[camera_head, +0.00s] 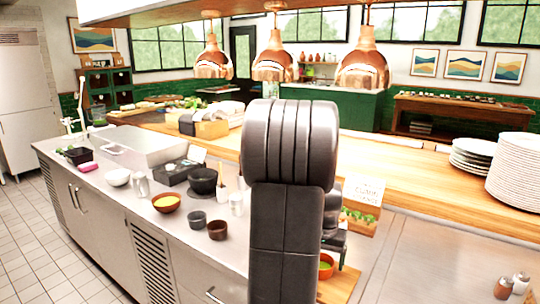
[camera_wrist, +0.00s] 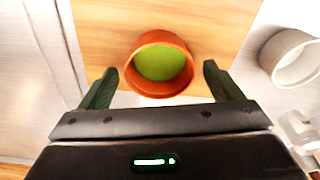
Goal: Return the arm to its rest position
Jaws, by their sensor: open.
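My gripper (camera_wrist: 155,92) is open and empty in the wrist view, its two dark fingers spread wide apart. A terracotta bowl with green contents (camera_wrist: 160,64) is in view just beyond the fingertips, centred between them; I cannot tell the height gap. The bowl stands on a wooden board (camera_wrist: 100,30). In the head view my arm fills the middle and hides most of the gripper. The green bowl (camera_head: 326,265) shows there partly, at the right of my arm, on the board.
A white cup (camera_wrist: 290,57) and glass shaker stand right of the board. Copper lamps (camera_head: 362,70) hang above the counter. Dark cups (camera_head: 218,230) and an orange bowl (camera_head: 166,202) stand left of my arm. Plates (camera_head: 515,175) are stacked at right.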

